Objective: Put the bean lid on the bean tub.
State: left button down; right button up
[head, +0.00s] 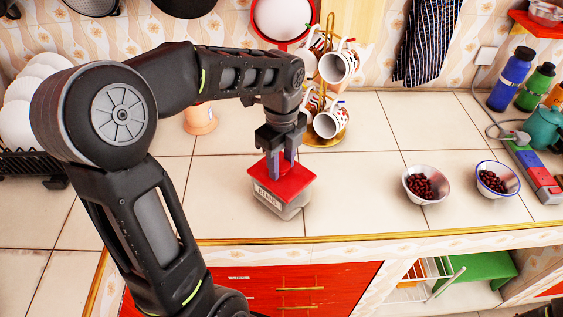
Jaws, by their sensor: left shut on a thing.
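The bean tub (274,203) is a pale, see-through square container with a label on its front, standing on the tiled counter near its front edge. The red square bean lid (290,184) is on top of the tub's opening. It looks roughly level, but I cannot tell whether it is fully seated. My left gripper (283,170) points down from above, shut on the lid at its middle. The gripper hides part of the lid's top. My right gripper is not in view.
Two bowls of dark red beans, one white (426,185) and one blue-rimmed (497,180), stand to the right. A mug rack with mugs (338,66) stands behind the gripper. Bottles (511,78) and a teal kettle (543,127) are at the far right. The counter between tub and bowls is clear.

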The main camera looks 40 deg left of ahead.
aim_at(282, 165)
pick_arm(q)
jog(key=c, duration=0.8)
grip_release()
jog(key=shift+c, duration=0.2)
jog(key=shift+r, duration=0.1)
notch_tip(282, 165, up, 8)
jog(key=shift+f+b, duration=0.2)
jog(key=shift+b, duration=0.2)
notch_tip(282, 165, up, 6)
jog(key=p, duration=0.5)
